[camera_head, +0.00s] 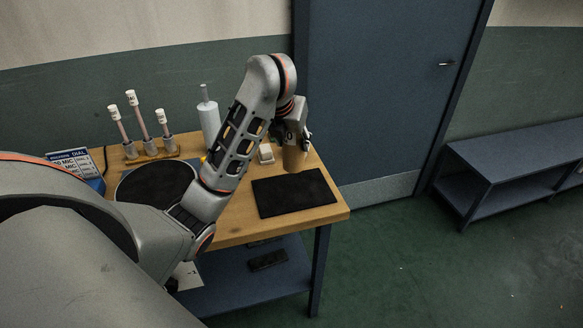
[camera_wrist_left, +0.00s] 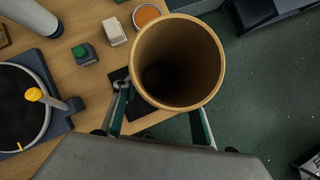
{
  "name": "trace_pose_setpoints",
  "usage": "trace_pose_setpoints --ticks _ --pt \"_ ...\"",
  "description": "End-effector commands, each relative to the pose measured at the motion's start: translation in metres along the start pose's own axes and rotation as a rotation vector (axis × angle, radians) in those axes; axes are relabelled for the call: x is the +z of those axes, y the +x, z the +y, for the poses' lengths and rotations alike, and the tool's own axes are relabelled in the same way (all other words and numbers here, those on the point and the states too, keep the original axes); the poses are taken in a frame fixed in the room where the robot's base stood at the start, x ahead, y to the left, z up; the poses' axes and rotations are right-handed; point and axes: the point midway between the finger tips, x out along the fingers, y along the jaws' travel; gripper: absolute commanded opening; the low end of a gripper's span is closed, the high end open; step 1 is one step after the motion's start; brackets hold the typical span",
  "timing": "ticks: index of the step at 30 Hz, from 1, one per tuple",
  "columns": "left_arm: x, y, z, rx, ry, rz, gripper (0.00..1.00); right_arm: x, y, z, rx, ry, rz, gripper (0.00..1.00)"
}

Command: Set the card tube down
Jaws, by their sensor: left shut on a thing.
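The card tube (camera_head: 293,159) is a brown, open-ended cylinder. My left gripper (camera_head: 296,143) is shut on it, pointing down over the right end of the wooden table. The tube stands roughly upright, at the back edge of the black mat (camera_head: 294,195) in the head view. I cannot tell whether its lower end touches anything. In the left wrist view I look into the open mouth of the tube (camera_wrist_left: 178,32), with the fingers on either side of it. The tube hides most of the mat (camera_wrist_left: 129,124) there. My right gripper is not in view.
A white block (camera_head: 265,153), a white bottle (camera_head: 209,118) and a rack of capped tubes (camera_head: 150,151) stand along the table's back. A round black disc (camera_head: 155,184) lies at left. The wrist view shows a green-button box (camera_wrist_left: 84,54) and an orange dish (camera_wrist_left: 146,14).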

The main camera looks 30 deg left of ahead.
Motion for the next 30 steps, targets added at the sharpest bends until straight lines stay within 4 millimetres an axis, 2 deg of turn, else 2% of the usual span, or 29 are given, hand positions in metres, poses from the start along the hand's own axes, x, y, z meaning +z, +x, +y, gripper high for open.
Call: trace_pose_setpoints --ticks 6,14,21,30 --pt "-0.021 0.031 0.0 0.0 -0.001 0.011 0.21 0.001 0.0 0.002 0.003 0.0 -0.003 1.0" --pt "-0.03 0.048 0.001 0.003 0.0 0.007 0.21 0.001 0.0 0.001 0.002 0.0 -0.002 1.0" --pt "-0.045 0.073 0.001 0.003 0.0 0.009 0.21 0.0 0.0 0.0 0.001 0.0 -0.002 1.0" --pt "-0.047 0.079 0.002 0.003 -0.002 0.004 0.21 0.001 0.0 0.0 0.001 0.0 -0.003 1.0"
